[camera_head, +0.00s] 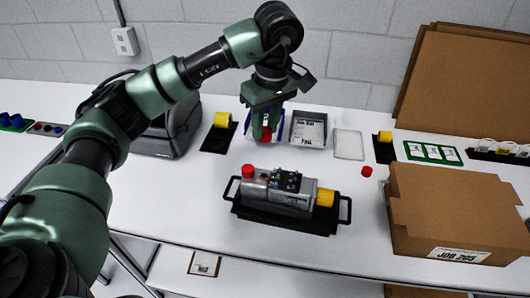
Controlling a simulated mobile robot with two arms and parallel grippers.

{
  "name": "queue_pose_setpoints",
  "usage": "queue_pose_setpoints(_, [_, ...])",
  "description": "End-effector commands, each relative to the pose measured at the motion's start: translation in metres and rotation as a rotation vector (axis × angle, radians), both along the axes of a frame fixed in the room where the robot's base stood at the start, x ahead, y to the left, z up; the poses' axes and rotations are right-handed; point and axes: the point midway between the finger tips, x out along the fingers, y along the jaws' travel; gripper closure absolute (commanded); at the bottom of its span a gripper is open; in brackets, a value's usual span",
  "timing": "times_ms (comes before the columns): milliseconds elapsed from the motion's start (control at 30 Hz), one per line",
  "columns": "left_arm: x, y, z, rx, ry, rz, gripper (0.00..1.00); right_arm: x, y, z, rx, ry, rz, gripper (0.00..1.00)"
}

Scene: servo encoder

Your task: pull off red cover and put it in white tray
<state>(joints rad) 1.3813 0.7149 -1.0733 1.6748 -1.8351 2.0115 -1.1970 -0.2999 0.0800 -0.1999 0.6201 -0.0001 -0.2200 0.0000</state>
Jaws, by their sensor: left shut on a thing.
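My left gripper (266,122) is shut on a small red cover (266,135), held in front of a white and blue item (280,126) that it partly hides. The grey servo encoder (290,193) lies in a black handled carrier (285,221). Another small red piece (367,171) lies on the table at the right. A shallow whitish tray (348,145) lies at the back, right of the gripper. My right gripper is not in view.
A grey bin labelled Fail (308,129) stands behind, right of the gripper. Yellow parts (222,120) (385,136) sit on black mats. A cardboard box (449,215) takes up the right. A dark grey case (167,132) stands left.

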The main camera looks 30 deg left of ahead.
Motion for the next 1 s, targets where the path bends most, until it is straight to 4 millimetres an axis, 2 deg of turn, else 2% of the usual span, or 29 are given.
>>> queue_pose_setpoints(33, [0.001,0.001,0.014,0.002,-0.006,0.003,1.0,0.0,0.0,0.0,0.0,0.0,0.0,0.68])
queue_pose_setpoints(100, [0.001,0.001,0.028,0.001,-0.004,0.003,1.0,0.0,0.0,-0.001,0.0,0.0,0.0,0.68])
queue_pose_setpoints(300, [0.0,0.001,0.054,0.0,-0.002,0.003,1.0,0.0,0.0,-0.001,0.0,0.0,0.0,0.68])
queue_pose_setpoints(1000, [0.0,0.0,0.08,-0.001,0.001,0.001,1.0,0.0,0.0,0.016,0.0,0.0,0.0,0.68])
